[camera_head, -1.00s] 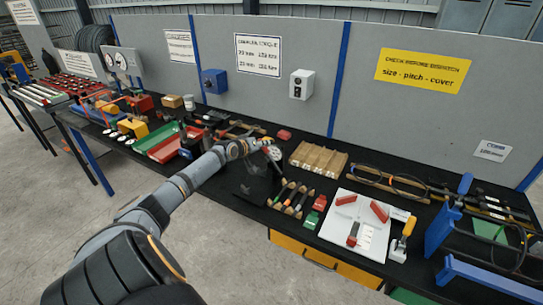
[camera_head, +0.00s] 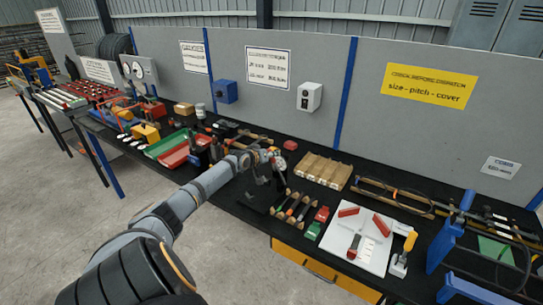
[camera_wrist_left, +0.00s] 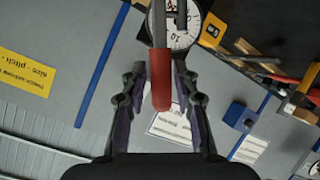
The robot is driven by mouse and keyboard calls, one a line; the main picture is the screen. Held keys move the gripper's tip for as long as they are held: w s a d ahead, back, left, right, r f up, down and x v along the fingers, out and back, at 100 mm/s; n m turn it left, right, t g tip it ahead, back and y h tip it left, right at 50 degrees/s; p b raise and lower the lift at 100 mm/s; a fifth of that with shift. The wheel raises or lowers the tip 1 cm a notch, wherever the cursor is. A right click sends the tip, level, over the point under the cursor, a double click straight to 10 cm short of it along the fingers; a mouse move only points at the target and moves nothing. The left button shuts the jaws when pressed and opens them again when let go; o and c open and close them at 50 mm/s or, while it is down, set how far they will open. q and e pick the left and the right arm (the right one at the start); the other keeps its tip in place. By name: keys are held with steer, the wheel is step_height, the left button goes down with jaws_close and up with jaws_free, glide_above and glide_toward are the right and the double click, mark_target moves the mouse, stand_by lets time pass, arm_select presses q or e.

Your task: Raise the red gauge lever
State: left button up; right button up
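The red lever (camera_wrist_left: 161,88) shows in the left wrist view as a red grip on a grey bar. The grip lies between the two fingers of my left gripper (camera_wrist_left: 160,70), with a gap seen on each side. The gripper is open. A white round gauge dial (camera_wrist_left: 174,30) with black numbers is just beyond the lever, partly covered by the bar. In the head view my left gripper (camera_head: 277,165) is low over the middle of the black bench (camera_head: 240,196). The lever is too small to make out there. My right gripper is not in view.
A wooden rack (camera_head: 324,170) stands right of the gripper. A small holder with handled tools (camera_head: 294,208) is in front of it. A white board with red blocks (camera_head: 340,241) lies farther right. The red and green trays (camera_head: 178,149) are left. A grey panel stands behind.

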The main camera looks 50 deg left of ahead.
arm_select(q)
steer(key=shift+o, duration=0.8)
steer(key=shift+r, duration=0.1)
step_height(320, 180, up, 10)
steer(key=shift+f, duration=0.1)
